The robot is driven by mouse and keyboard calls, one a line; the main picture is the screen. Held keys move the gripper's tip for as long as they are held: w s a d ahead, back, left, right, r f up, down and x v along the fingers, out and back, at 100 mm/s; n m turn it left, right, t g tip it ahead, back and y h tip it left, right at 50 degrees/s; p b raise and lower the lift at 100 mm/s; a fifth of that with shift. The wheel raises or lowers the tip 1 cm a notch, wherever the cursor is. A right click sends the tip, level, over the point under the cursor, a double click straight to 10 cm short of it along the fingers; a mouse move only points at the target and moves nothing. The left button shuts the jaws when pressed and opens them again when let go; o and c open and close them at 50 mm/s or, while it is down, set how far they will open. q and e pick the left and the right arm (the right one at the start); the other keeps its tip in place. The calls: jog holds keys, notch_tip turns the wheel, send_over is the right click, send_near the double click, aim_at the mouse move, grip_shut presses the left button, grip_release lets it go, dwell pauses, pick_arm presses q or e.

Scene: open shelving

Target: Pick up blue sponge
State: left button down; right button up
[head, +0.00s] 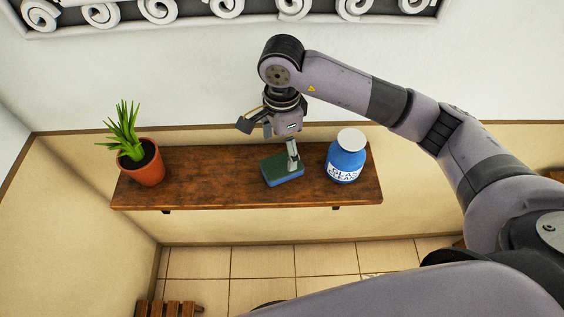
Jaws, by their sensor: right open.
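The blue sponge (278,172), a blue-green block, lies on the brown wooden shelf (225,180), right of its middle. My right gripper (270,140) is open above the sponge, pointing down. Its pale finger reaches down over the sponge's upper right part and hides a little of it. The other finger is spread to the left, in front of the wall. I cannot tell whether the pale finger touches the sponge. My left gripper is not in view.
A blue jar (346,160) with a white lid stands just right of the sponge. A potted plant (142,165) stands at the shelf's left end. The shelf between plant and sponge is clear. The wall (200,90) is close behind.

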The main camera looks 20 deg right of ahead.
aim_at(282, 164)
jog(key=shift+f, duration=0.6)
jog(key=shift+s+f+p, duration=0.1)
jog(key=shift+f+p, duration=0.2)
jog(key=shift+p, duration=0.1)
jog(key=f, duration=0.1)
jog(key=f+p, duration=0.2)
jog(key=shift+s+a+f, duration=0.1)
jog(key=shift+s+f, duration=0.1)
jog(key=shift+s, duration=0.05)
jog(key=shift+f, duration=0.6)
jog(key=shift+w, duration=0.1)
jog(key=shift+c, duration=0.6)
jog(key=c, duration=0.8)
